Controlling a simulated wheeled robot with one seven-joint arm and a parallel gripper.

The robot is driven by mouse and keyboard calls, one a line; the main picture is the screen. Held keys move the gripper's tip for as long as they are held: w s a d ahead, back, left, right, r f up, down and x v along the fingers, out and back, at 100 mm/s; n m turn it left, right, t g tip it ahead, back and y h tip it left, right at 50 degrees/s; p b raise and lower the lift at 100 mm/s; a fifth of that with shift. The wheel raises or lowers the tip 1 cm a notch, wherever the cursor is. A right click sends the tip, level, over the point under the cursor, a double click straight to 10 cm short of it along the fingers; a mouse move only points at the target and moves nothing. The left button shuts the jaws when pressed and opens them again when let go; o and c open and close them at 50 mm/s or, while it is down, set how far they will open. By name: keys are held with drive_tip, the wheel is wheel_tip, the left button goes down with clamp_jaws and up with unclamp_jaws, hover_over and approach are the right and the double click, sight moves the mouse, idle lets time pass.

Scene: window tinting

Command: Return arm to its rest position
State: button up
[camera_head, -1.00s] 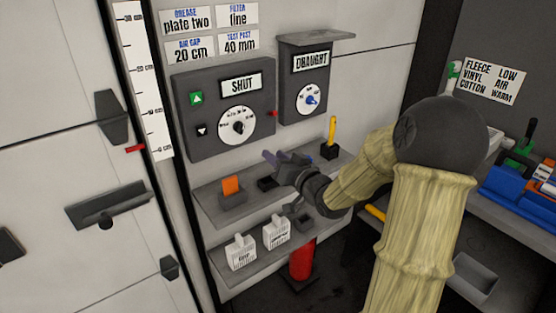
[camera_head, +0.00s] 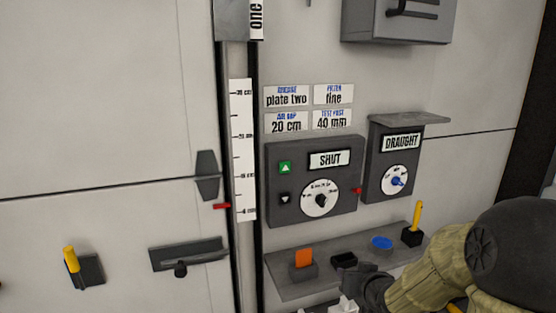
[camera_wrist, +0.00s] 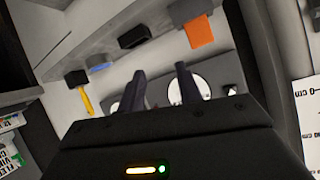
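My gripper (camera_wrist: 160,84) shows in the wrist view with two dark fingers apart and nothing between them. In the head view my wrist and gripper (camera_head: 374,288) are at the bottom edge, in front of the shelf and partly cut off. My forearm, in a tan sleeve, reaches in from the lower right, with a large dark joint. A blue disc (camera_head: 382,242) lies on the shelf (camera_head: 290,286), apart from the gripper; it also shows in the wrist view (camera_wrist: 100,68).
On the shelf stand an orange card in a holder (camera_head: 304,260), a black block (camera_head: 343,261) and a yellow-handled tool (camera_head: 416,220). Above are the SHUT panel (camera_head: 313,180) and the DRAUGHT box (camera_head: 394,165). A handle (camera_head: 188,254) sticks out at left.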

drive_tip(key=s+a+f+g+h, duration=0.1)
drive_tip(key=s+f+g, duration=0.15)
drive_tip(key=s, duration=0.45)
drive_tip(key=s+a+f+g, duration=0.1)
drive_tip(key=s+a+g, duration=0.1)
drive_tip(key=s+g, duration=0.3)
drive_tip(key=s+a+f+g+h, duration=0.1)
drive_tip(key=s+g, duration=0.1)
drive_tip(key=s, duration=0.6)
drive_tip(key=w+p+v, duration=0.2)
drive_tip(key=p+v, duration=0.8)
drive_tip(key=p, duration=0.2)
drive_tip(key=shift+w+r, duration=0.35)
drive_tip(key=shift+r, duration=0.25)
drive_tip(key=shift+s+d, duration=0.15)
